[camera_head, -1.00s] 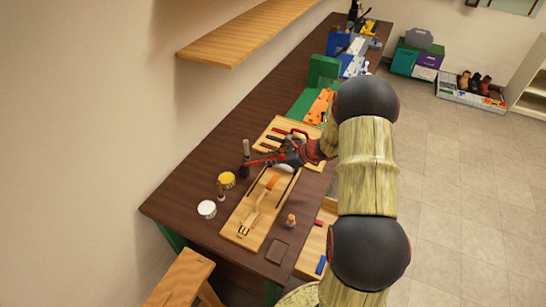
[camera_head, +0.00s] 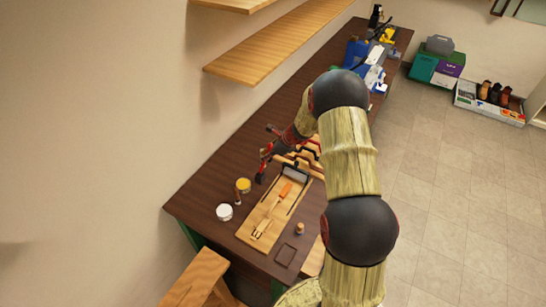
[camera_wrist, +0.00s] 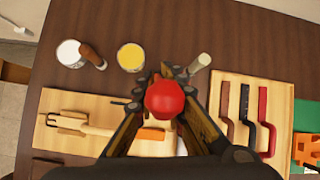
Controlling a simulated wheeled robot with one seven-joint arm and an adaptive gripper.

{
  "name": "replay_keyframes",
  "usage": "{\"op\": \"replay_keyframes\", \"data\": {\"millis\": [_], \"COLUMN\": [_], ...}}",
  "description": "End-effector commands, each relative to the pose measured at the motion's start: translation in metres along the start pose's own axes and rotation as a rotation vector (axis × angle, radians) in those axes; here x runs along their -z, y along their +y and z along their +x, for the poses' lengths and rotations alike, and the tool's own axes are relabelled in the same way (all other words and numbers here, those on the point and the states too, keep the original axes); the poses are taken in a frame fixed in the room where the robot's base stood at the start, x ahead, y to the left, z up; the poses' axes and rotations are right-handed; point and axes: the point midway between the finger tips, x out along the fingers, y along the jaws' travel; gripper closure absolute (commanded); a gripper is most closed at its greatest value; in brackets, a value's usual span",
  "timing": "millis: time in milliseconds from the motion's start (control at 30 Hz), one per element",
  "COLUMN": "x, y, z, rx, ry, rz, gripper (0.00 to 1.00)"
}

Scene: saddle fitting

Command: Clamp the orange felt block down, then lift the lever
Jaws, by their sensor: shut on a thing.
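The orange felt block (camera_head: 286,189) lies on the wooden board (camera_head: 246,232); in the wrist view, the block (camera_wrist: 150,134) is partly hidden by a finger. A pale wooden lever (camera_head: 264,219) lies along the board and reaches to the block. A grey cylinder (camera_head: 295,171) lies at the board's far end. My gripper (camera_wrist: 167,80) is shut on a red rounded thing (camera_wrist: 165,98) seen end-on; I cannot tell its full shape. In the head view, my gripper (camera_head: 270,153) is above the table, beyond the board's far end. The held thing looks clear of the block.
A pale upright handle (camera_wrist: 200,64) is close to my fingers.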

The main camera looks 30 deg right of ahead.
Motion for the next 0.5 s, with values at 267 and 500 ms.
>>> {"op": "replay_keyframes", "data": {"millis": [267,500], "x": [-0.015,-0.018], "y": [-0.003,-0.004], "z": [0.008,0.009], "rx": [0.001,0.002], "ry": [0.001,0.001], "rz": [-0.002,-0.003], "gripper": [1.0,1.0]}}
